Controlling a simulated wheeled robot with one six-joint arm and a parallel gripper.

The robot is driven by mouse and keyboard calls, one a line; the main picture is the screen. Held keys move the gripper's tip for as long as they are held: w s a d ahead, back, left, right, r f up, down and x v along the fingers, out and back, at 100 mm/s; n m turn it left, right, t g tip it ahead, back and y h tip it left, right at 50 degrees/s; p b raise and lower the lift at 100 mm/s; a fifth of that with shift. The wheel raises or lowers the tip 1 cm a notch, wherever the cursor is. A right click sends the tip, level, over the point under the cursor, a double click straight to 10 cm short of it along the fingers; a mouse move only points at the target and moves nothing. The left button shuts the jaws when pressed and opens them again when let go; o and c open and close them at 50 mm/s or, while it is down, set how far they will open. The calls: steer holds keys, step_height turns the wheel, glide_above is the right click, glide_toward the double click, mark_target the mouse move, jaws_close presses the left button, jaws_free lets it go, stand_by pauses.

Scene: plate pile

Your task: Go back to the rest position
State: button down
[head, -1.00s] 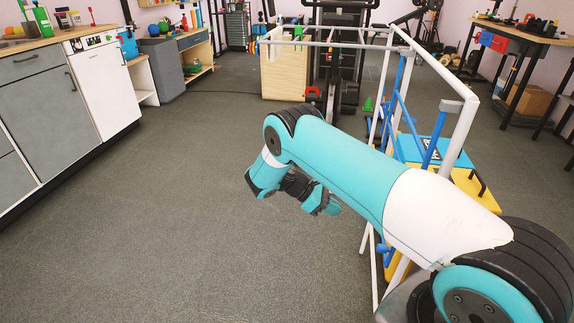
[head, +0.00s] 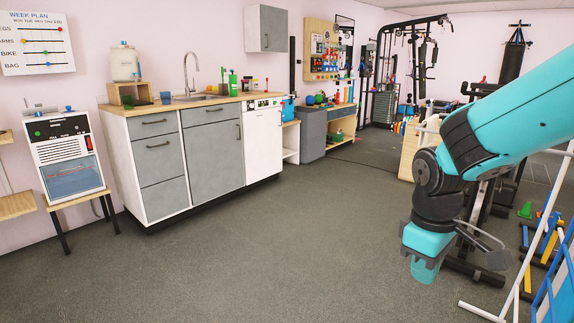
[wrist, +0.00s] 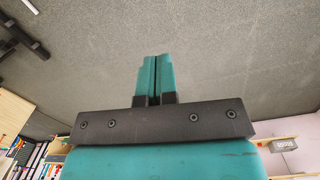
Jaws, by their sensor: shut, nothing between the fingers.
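My gripper (head: 424,270) hangs at the lower end of my teal arm on the right of the head view, above the open grey floor (head: 260,260). It points downward. In the wrist view my gripper (wrist: 156,62) shows its two teal fingers pressed together, with only a thin dark line between them. Nothing is held. Behind the fingers there is only grey floor.
A white frame (head: 520,270) stands close at the right, beside my arm. A kitchen counter (head: 190,150) runs along the left wall, with an appliance on a small stand (head: 70,165) at far left. Gym machines stand at the back right. The middle floor is clear.

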steer(key=s+a+r+y+p, duration=0.15)
steer(key=s+a+r, duration=0.25)
steer(key=s, duration=0.5)
steer(key=s+a+r+y, duration=0.3)
steer(key=s+a+r, duration=0.1)
steer(key=s, duration=0.5)
step_height(320, 180, up, 20)
steer(key=p, duration=1.9)
steer(key=shift+w+m+p, duration=0.15)
steer(key=shift+m+p, duration=0.2)
steer(key=shift+m, duration=0.05)
steer(key=shift+a, duration=0.1)
